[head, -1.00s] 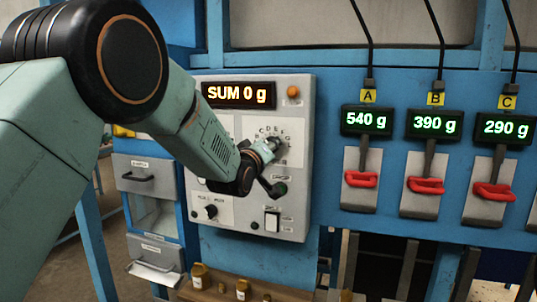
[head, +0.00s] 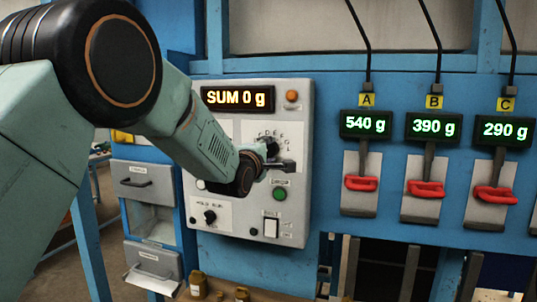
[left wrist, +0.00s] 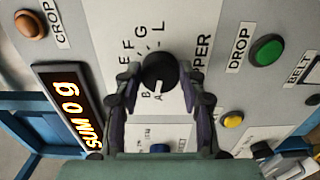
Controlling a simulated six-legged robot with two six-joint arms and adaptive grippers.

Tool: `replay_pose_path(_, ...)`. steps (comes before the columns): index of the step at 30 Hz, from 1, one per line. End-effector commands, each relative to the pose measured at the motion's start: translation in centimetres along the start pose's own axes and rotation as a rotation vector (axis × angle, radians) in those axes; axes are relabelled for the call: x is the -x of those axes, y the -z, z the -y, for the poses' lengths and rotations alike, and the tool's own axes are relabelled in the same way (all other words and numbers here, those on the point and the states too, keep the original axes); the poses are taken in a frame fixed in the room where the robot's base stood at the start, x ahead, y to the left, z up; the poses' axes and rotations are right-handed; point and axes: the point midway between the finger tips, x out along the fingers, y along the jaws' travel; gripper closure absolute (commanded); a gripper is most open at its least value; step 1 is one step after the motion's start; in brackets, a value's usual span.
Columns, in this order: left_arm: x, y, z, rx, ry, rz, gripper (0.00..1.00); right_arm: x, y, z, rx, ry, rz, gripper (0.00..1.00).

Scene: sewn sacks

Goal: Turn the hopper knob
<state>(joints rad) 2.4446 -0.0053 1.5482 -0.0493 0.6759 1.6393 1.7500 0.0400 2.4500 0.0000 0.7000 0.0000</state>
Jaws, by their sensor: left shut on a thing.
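The hopper knob (left wrist: 159,71) is a round black knob on a white plate with letters around it. In the left wrist view it lies between the fingertips of my left gripper (left wrist: 160,80), which is shut on it. A pale mark shows on the knob's lower side, toward the A end of the letters. In the head view my left gripper (head: 274,158) reaches the panel from the left, and the hopper knob (head: 271,146) is partly hidden behind it. One dark finger points right. My right gripper is not in view.
The grey panel (head: 303,100) carries a "SUM 0 g" display (head: 237,99), an orange button (head: 292,96), a green drop button (head: 280,194) and a white rocker switch (head: 271,228). Red levers (head: 361,184) under displays A, B and C stand to the right. Bottles (head: 198,283) stand below.

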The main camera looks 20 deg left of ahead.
Motion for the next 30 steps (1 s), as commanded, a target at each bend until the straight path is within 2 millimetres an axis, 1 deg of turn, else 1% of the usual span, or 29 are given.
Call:
replay_pose_path(1,-0.02,0.11,-0.31,0.03,-0.007,-0.002,0.91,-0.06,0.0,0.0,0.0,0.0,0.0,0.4)
replay_pose_path(10,-0.02,0.11,-0.31,0.142,-0.006,-0.002,0.91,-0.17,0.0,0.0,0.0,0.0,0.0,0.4)
replay_pose_path(27,-0.01,0.11,-0.23,0.169,-0.004,-0.002,0.91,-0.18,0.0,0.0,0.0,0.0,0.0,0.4)
replay_pose_path(28,-0.01,0.11,-0.22,0.169,-0.004,-0.002,0.57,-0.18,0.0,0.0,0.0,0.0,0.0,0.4)
replay_pose_path(30,0.0,0.1,-0.21,0.168,-0.003,-0.002,0.51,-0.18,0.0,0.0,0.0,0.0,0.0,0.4)
